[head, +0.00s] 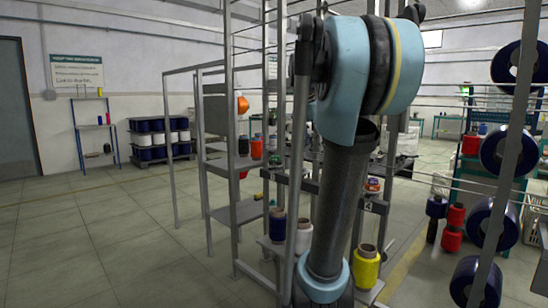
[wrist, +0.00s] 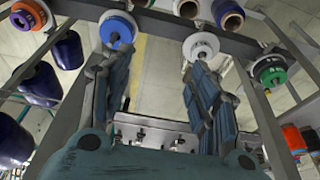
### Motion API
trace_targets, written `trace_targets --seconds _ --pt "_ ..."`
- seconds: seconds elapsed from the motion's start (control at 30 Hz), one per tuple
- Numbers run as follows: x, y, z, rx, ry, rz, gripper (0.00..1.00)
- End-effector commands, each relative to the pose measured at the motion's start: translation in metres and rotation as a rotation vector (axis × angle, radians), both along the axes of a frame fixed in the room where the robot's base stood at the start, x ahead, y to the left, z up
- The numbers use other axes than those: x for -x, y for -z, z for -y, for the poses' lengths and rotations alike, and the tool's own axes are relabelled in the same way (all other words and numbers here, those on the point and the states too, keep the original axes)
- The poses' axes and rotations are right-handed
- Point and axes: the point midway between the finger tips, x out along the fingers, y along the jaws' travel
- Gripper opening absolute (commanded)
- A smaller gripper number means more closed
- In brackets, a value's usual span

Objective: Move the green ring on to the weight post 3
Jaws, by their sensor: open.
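My gripper (wrist: 150,66) is open and empty in the wrist view, its two fingers apart with a frame bar beyond them. Round weight posts line this bar. One bears a blue ring (wrist: 117,29) beyond the left finger, and one has a white disc (wrist: 200,46) beyond the right finger. In the head view my arm hides the gripper.
In the head view, a yellow spool (head: 366,268) and a blue spool (head: 277,226) stand on the frame's low shelf beside my arm. Metal uprights (head: 230,140) stand close around. Large dark blue spools (head: 492,222) hang at the right. Floor at the left is clear.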

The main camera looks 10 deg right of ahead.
Motion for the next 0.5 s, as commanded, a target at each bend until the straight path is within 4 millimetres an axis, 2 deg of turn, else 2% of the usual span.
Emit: trace_targets --seconds 0.5 --pt "-0.041 0.0 -0.03 0.0 -0.002 0.0 0.55"
